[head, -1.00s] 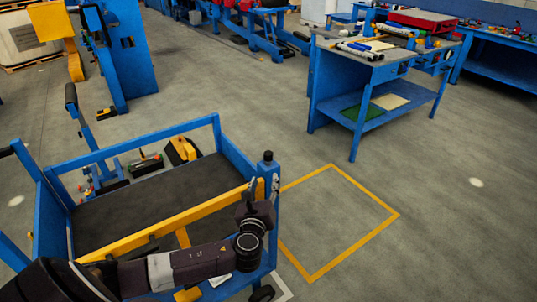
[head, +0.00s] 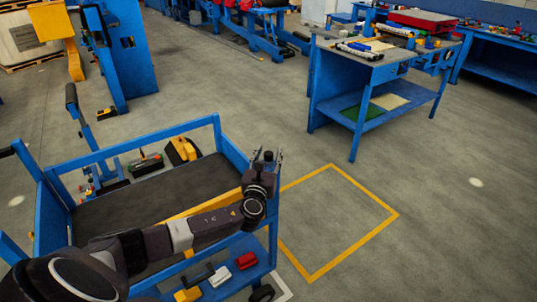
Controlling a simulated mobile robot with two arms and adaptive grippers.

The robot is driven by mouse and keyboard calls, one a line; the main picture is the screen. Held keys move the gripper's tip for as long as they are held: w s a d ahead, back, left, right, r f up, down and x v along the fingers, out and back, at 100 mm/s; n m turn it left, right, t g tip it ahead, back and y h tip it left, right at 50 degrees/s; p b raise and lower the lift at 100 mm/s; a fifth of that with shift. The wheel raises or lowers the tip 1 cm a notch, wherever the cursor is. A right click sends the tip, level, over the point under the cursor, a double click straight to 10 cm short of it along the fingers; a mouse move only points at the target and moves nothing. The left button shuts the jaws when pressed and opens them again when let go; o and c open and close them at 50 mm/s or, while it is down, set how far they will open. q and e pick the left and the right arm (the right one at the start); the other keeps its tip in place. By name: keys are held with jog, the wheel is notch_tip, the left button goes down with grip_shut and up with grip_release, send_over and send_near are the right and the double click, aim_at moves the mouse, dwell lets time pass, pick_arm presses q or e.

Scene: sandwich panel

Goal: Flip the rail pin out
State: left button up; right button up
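The blue cart's yellow rail (head: 188,211) runs along its near side, partly hidden behind my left arm. The dark knob of the rail pin (head: 268,156) stands upright at the top of the cart's right corner post. My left gripper (head: 268,154) is at that post, with its fingers spread to either side of the knob. I cannot tell whether they touch it. The gripper and wrist hide the lower pin and most of the post. My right gripper is not in view.
The cart's dark top deck (head: 130,195) is clear. Its lower shelf holds a red box (head: 246,261) and other small items. A yellow floor outline (head: 365,243) encloses bare floor at right. A blue workbench (head: 375,75) stands behind it.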

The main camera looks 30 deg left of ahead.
aim_at(268, 153)
pick_arm(q)
jog(key=shift+c, duration=0.5)
grip_shut()
notch_tip(268, 153, up, 3)
jog(key=p, duration=0.2)
jog(key=shift+r+p, duration=0.15)
jog(key=shift+p, duration=0.25)
jog(key=shift+w+a, duration=0.1)
jog(key=shift+c, duration=0.3)
grip_release()
jog(key=shift+o, duration=0.8)
